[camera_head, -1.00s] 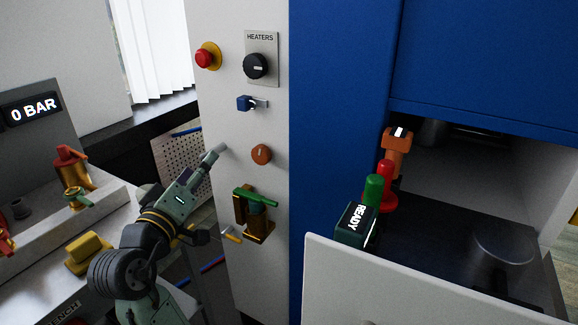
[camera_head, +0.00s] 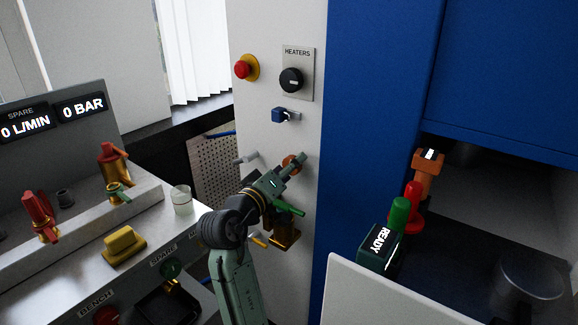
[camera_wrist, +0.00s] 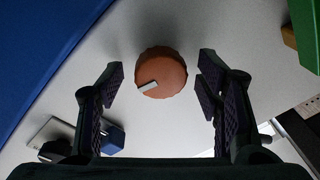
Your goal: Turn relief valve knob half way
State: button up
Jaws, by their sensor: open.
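A round orange-brown knob (camera_head: 287,160) sits on the white panel, partly hidden by my gripper in the head view. In the wrist view the knob (camera_wrist: 165,67) shows whole, with a pale pointer mark at its lower left. No label naming it is readable. My gripper (camera_head: 298,161) is in front of the panel at this knob. In the wrist view my gripper (camera_wrist: 160,88) is open, one finger on each side of the knob, with gaps between. The knob lies slightly beyond the fingertips, about centred, and I see no contact.
A brass valve (camera_head: 286,235) with a green lever (camera_head: 289,207) is just below my gripper. Above are a blue switch (camera_head: 279,115), the black heaters knob (camera_head: 291,80) and a red button (camera_head: 243,69). An open drawer (camera_head: 385,295) stands at the right, a bench (camera_head: 75,255) at the left.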

jog(key=shift+c, duration=0.5)
jog(key=c, duration=1.1)
jog(key=shift+o, duration=0.2)
jog(key=shift+f+m+b, duration=0.1)
jog(key=shift+m+b, duration=0.2)
jog(key=shift+b, duration=0.15)
jog(key=m+h+b, duration=0.1)
jog(key=m+b, duration=0.5)
jog(key=m, duration=0.1)
jog(key=m+h+b, duration=0.1)
jog(key=m+b, duration=1.3)
jog(key=shift+w+a+m+h, duration=0.1)
jog(key=shift+w+m+h, duration=0.05)
jog(key=shift+m+h, duration=0.25)
